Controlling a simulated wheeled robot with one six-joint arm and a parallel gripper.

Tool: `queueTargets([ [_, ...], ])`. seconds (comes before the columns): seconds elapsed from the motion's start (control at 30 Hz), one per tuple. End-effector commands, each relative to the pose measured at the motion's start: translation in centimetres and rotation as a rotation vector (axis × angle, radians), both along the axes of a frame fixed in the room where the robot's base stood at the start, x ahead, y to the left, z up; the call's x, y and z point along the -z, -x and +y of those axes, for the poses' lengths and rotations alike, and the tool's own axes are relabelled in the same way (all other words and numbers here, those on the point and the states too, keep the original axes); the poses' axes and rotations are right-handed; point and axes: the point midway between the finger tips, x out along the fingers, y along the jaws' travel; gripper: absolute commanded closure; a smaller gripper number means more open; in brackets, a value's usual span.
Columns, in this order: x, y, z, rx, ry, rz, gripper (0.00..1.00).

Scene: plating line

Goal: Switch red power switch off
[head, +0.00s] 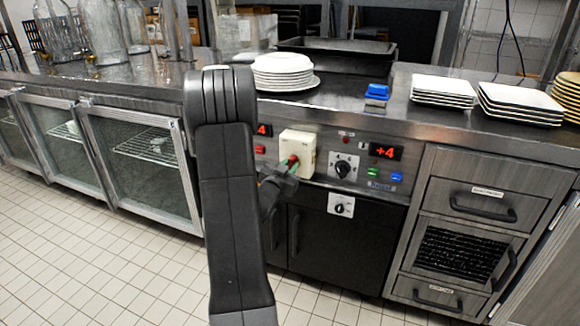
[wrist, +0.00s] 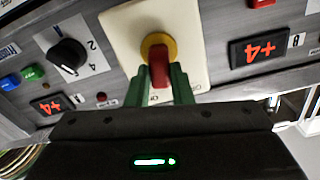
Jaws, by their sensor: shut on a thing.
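The red power switch (wrist: 159,67) is a red handle on a yellow round base, set on a cream box. In the wrist view it sits between the two green fingertips of my gripper (wrist: 166,88), which are shut on it. The handle looks lined up with the fingers. In the head view the cream switch box (head: 298,150) is on the counter's front panel, and a bit of the red switch (head: 293,160) shows at my gripper (head: 288,166). My arm hides part of the panel to its left.
Stacked white plates (head: 284,72) and a blue object (head: 377,91) stand on the counter above. The tiled floor in front is clear.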

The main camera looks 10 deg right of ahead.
Motion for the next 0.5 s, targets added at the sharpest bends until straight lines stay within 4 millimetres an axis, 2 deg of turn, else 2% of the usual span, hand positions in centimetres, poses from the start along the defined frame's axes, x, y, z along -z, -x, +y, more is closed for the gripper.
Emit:
queueTargets([
  [0.5, -0.02, -0.34, 0.58, -0.002, 0.406, 0.279, 1.0],
])
